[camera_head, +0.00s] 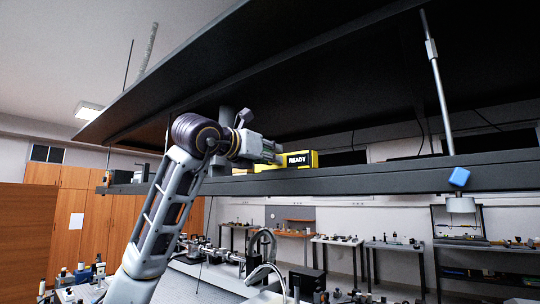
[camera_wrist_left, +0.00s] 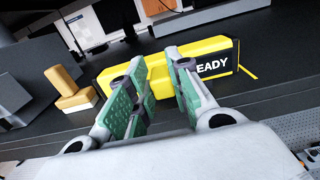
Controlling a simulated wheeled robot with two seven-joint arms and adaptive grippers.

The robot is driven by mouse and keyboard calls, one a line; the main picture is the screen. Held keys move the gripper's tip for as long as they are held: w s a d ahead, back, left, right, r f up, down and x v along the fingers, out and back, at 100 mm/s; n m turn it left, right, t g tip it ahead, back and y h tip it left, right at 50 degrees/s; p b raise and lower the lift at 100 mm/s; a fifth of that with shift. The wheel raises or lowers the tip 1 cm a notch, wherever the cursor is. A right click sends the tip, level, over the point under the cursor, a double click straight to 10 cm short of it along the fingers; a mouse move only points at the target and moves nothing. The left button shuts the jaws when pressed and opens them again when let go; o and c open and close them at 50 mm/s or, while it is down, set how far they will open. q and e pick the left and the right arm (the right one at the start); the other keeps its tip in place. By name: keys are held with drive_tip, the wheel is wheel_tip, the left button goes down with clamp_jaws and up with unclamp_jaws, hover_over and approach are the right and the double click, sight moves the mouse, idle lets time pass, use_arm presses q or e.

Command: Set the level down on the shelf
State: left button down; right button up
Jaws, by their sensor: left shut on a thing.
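My left gripper (camera_head: 272,154) is at the shelf, its arm rising from below. My right gripper is not in view.
A yellow box with a black READY panel (camera_head: 299,160) stands on the shelf, close behind the fingers in the wrist view (camera_wrist_left: 212,62). An orange and white block (camera_wrist_left: 72,92) is to the left. A blue block (camera_head: 459,177) is at the shelf's right front edge. A dark canopy (camera_head: 300,60) hangs above.

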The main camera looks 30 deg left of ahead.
use_arm(q)
drive_tip(key=shift+f, duration=0.25)
drive_tip(key=c, duration=1.2)
unclamp_jaws()
drive_tip(key=shift+s, duration=0.15)
drive_tip(key=s, duration=1.1)
drive_tip(key=shift+s+a, duration=0.4)
drive_tip(key=shift+a, duration=0.05)
